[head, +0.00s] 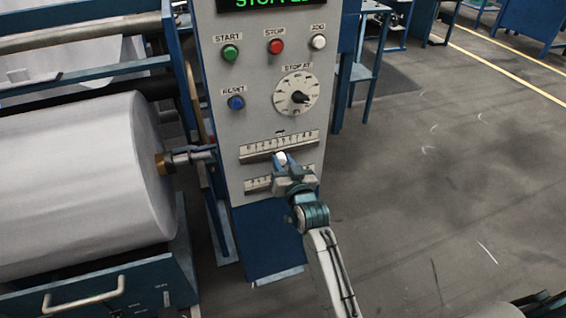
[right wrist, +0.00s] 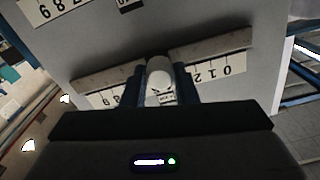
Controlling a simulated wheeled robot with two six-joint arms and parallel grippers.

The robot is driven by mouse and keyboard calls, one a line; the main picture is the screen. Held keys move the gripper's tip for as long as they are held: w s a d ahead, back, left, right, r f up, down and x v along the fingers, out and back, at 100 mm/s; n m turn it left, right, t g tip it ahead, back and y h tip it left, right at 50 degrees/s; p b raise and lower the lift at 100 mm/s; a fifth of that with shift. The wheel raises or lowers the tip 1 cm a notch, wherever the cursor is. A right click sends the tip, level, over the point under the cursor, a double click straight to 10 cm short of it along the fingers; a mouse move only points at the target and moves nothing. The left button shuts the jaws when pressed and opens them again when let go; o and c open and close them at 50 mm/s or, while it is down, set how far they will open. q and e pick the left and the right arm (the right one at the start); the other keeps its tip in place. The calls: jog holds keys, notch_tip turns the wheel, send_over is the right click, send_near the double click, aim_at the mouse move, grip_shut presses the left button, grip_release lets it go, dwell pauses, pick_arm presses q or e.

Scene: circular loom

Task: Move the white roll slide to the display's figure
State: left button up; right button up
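The white roll slide is a small white knob (head: 282,158) on the rail below the upper number scale (head: 257,147) of the grey control panel, near mid-scale. My right gripper (head: 283,163) reaches it from below. In the right wrist view the white knob (right wrist: 159,74) sits between the two blue fingers (right wrist: 162,92), which appear closed against its sides. The knob hides part of the scale, so its exact reading cannot be told. The display (head: 265,3) is cut off at the top; only green letters like "STOPPED" show. My left gripper is not in view.
A lower scale (head: 258,185) sits beneath, partly behind my right gripper. Above are start (head: 230,53), stop (head: 275,46), jog (head: 318,42) and reset (head: 236,102) buttons and a dial (head: 297,95). A large white roll (head: 80,185) stands left.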

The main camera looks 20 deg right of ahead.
grip_shut()
dwell(1.1)
